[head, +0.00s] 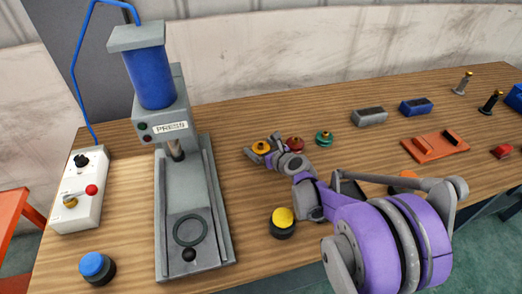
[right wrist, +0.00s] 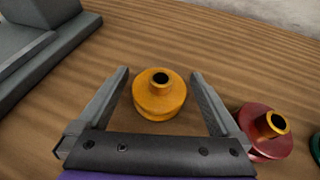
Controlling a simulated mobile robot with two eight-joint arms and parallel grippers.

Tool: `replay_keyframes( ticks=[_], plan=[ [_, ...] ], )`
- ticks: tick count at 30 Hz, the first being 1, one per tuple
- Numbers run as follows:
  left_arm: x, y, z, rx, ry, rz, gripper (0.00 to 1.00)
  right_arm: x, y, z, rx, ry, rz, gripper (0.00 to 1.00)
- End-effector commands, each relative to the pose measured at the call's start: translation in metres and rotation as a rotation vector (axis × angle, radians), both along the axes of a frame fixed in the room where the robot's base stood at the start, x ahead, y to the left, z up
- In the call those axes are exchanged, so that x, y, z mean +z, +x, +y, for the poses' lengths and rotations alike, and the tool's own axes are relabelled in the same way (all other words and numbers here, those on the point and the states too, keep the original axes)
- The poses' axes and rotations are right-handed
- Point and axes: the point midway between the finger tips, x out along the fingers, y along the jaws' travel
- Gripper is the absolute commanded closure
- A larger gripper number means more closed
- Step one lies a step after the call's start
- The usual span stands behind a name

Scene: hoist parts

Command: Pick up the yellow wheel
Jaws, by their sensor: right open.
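The yellow wheel (head: 261,147) is a small orange-yellow grooved disc with a raised hub and a dark hole. In the right wrist view the wheel (right wrist: 158,98) lies between the two fingers of my right gripper (right wrist: 160,73), with a gap on each side. My right gripper (head: 263,146) is open, low over the table, with its fingers around the wheel and not closed on it. My left gripper is not in view.
A red wheel (head: 295,144) and a green wheel (head: 324,138) stand close to the right. The grey press (head: 197,222) is on the left. A yellow-topped button (head: 282,222) stands nearer the front edge. Grey (head: 370,117) and blue blocks (head: 416,106) lie farther right.

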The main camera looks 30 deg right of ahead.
Motion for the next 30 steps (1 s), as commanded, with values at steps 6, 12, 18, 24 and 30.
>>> replay_keyframes(
  ticks=[6,12,18,24,30],
  plan=[
    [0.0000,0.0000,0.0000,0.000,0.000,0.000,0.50,0.0002,-0.0004,0.0000,0.000,0.000,0.000,0.29],
    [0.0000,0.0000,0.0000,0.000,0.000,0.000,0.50,0.0002,-0.0005,-0.0001,0.000,0.000,0.000,0.65],
    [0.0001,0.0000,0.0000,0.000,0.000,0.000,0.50,0.0002,-0.0006,-0.0001,0.000,0.000,0.000,1.00],
    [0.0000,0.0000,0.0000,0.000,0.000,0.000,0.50,0.0009,-0.0005,-0.0003,-0.001,0.000,-0.001,1.00],
    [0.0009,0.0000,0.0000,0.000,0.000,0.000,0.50,0.0042,-0.0004,-0.0003,-0.001,0.001,-0.001,1.00]
  ],
)
